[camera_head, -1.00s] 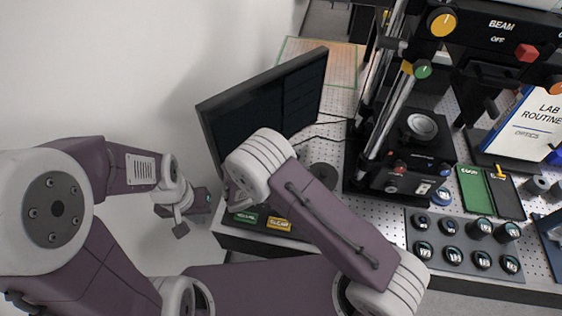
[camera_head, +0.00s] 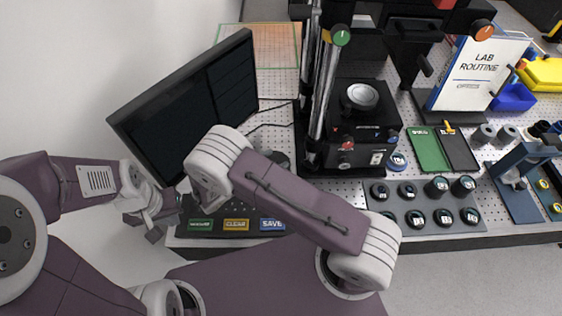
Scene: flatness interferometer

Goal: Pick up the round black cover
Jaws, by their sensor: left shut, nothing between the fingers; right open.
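A round black disc, which looks like the cover, lies on the perforated table (camera_head: 270,87) right of the monitor. The disc (camera_head: 281,160) is partly hidden behind my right arm. My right gripper (camera_head: 207,203) is left of the disc, below the monitor, and is open; its fingers are small and partly hidden by its wrist. My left gripper (camera_head: 154,232) is shut and empty, further left, off the table's left edge and apart from the disc.
The monitor (camera_head: 190,105) stands close behind both grippers. A button panel (camera_head: 205,226) lies at the front edge. The optical stand (camera_head: 352,139) rises right of the disc. Further right are a tray of round parts (camera_head: 414,222), a green and black mat (camera_head: 428,150) and a LAB ROUTINE book (camera_head: 480,74).

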